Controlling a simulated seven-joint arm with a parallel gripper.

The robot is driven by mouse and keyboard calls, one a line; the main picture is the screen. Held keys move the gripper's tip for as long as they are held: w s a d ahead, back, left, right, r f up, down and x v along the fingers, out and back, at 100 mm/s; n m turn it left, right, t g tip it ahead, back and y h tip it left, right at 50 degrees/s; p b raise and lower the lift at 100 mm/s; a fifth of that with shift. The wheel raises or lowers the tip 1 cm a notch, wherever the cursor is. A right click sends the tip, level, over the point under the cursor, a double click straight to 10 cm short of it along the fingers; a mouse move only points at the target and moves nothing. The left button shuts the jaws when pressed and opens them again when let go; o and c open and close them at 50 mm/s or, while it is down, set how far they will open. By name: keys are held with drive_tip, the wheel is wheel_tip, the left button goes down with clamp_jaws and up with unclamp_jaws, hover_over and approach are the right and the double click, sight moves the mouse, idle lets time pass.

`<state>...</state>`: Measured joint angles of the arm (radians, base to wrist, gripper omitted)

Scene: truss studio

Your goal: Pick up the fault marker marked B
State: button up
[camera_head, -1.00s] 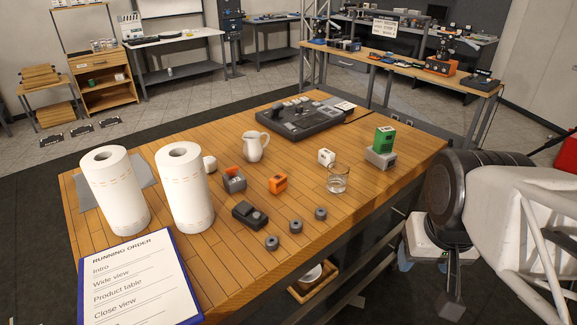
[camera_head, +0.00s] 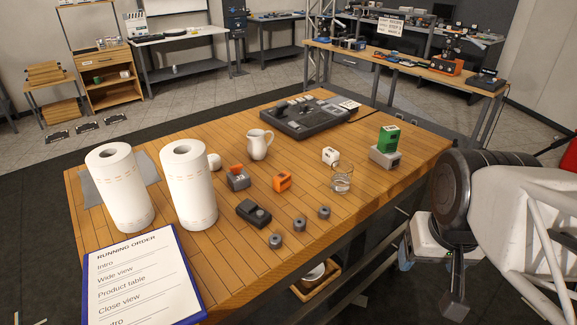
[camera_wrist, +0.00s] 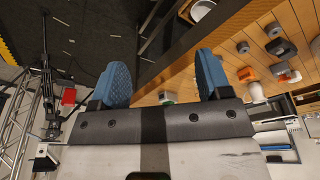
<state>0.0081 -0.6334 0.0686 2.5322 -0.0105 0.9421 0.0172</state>
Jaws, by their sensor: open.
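Small blocks stand on the wooden table; no letter B is legible, so I cannot tell which is the marker marked B. A white block (camera_head: 330,155) stands beside a glass (camera_head: 342,177). An orange block (camera_head: 282,181) stands left of it. Another orange piece (camera_head: 236,169) sits in a grey holder (camera_head: 239,182). A green block (camera_head: 388,137) sits on a grey base (camera_head: 385,156) near the right end. My gripper (camera_wrist: 163,82) is open and empty in the wrist view, its blue fingertips apart, off the table's right side. An orange block also shows there (camera_wrist: 247,74).
Two paper rolls (camera_head: 118,190) (camera_head: 189,185) and a clipboard (camera_head: 143,277) occupy the table's left. A white jug (camera_head: 259,144), a dark control desk (camera_head: 308,117), a black device (camera_head: 253,212) and three grey knobs (camera_head: 300,223) also stand on the table (camera_head: 215,265). Bare wood separates many objects.

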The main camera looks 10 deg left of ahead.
drive_tip(key=shift+o, duration=1.4)
drive_tip(key=m+t+y, duration=0.2)
drive_tip(key=m+y, duration=0.9)
drive_tip(key=m, duration=0.7)
approach(285, 178)
drive_tip(key=s+a+r, duration=0.2)
drive_tip(key=s+r, duration=0.1)
drive_tip(key=s, duration=0.5)
drive_tip(key=w+f+m+t, duration=0.1)
drive_tip(key=w+f+m, duration=0.1)
drive_tip(key=w+a+f+m+t, duration=0.1)
drive_tip(key=w+f+m, duration=0.1)
drive_tip(key=w, duration=0.1)
drive_tip(key=w+f+m+t, duration=0.1)
drive_tip(key=w+f+m, duration=0.1)
drive_tip(key=w+m, duration=0.1)
drive_tip(key=shift+a+t, duration=0.3)
drive_tip(key=shift+w+a, duration=0.1)
drive_tip(key=shift+x, duration=1.2)
